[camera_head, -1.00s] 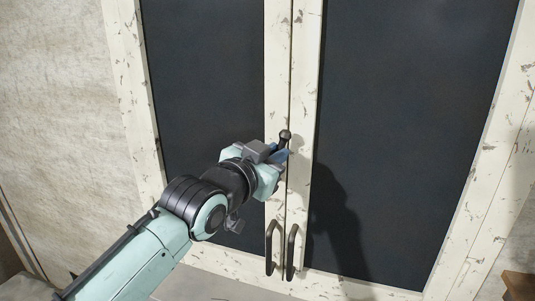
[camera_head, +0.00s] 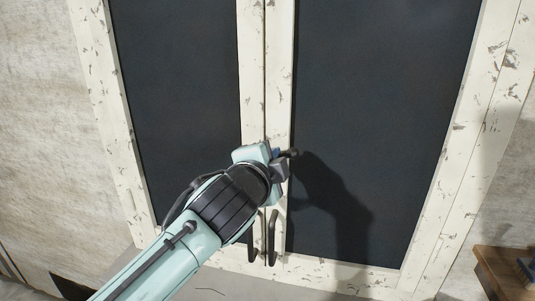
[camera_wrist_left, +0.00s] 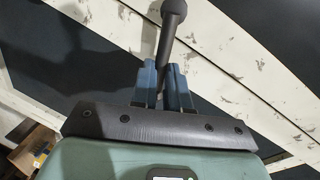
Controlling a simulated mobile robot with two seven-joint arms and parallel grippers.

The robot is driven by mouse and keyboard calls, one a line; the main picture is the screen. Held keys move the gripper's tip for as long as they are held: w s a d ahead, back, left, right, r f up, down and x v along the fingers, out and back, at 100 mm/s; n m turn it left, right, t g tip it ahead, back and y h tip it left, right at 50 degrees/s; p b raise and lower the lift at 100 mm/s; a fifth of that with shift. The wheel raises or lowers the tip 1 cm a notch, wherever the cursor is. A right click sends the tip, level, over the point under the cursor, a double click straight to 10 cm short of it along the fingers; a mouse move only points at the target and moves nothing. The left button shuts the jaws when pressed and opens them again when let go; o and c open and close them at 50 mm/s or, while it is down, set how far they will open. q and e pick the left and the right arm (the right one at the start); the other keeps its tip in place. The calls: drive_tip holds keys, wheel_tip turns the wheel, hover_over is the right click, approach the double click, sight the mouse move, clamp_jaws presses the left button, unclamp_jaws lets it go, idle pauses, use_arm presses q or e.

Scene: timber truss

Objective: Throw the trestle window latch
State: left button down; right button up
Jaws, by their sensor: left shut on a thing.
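The window (camera_head: 253,60) has two dark panes in white, flaking frames that meet at a middle seam. The latch (camera_head: 293,153) is a dark lever with a round knob, and in the head view its knob end points right across the right-hand frame. My left gripper (camera_head: 279,158) is at the seam, shut on the latch lever. In the left wrist view, the blue fingers of the gripper (camera_wrist_left: 163,84) sit on both sides of the lever, and the knob (camera_wrist_left: 173,9) sticks out beyond them. The gripper hides the latch's pivot in the head view. My right gripper is not in view.
Two dark pull handles, a left one (camera_head: 253,243) and a right one (camera_head: 272,240), hang below the latch beside the seam. A brown wooden piece (camera_head: 497,272) stands at the lower right. A pale plastered wall (camera_head: 35,130) is at the left.

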use_arm(q)
drive_tip(key=shift+s+d+f+m+y, duration=0.15)
drive_tip(key=shift+f+m+y, duration=0.15)
drive_tip(key=shift+f+m, duration=0.35)
drive_tip(key=shift+w+d+f+m+y, duration=0.1)
drive_tip(key=shift+f+m+y, duration=0.2)
drive_tip(key=shift+m, duration=0.65)
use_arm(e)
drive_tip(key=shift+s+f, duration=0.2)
use_arm(q)
drive_tip(key=c, duration=1.1)
unclamp_jaws()
drive_tip(key=shift+f, duration=0.1)
drive_tip(key=b+v, duration=0.3)
drive_tip(key=v, duration=1)
drive_tip(key=shift+s, duration=0.25)
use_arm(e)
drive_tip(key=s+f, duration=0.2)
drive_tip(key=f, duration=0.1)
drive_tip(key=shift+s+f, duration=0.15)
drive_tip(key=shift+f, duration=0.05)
use_arm(q)
drive_tip(key=shift+f, duration=0.15)
